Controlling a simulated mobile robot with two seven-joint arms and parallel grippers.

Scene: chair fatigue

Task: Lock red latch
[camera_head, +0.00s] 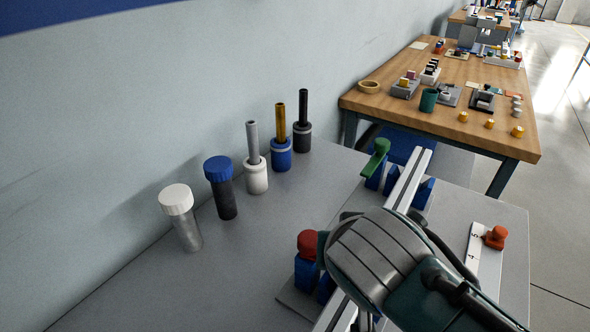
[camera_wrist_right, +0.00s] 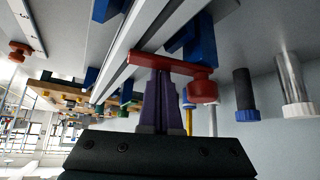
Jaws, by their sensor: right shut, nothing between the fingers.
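The red latch shows in the head view as a red knob (camera_head: 308,243) above a blue block (camera_head: 305,274), with the rest hidden behind my right arm. In the right wrist view its red lever (camera_wrist_right: 172,66) lies across the blue mount, with a round red knob (camera_wrist_right: 203,91) at one end. My right gripper (camera_wrist_right: 161,78) is shut and empty, its purple fingertips at the lever beside the knob. They look in contact or very close. My left gripper is not in view.
A green latch (camera_head: 377,158) stands farther along the metal rail (camera_head: 408,180). Two capped cylinders (camera_head: 219,187) and several holders with rods (camera_head: 255,170) line the wall side. A white scale plate with a red knob (camera_head: 495,236) lies at right. A wooden table (camera_head: 440,118) stands beyond.

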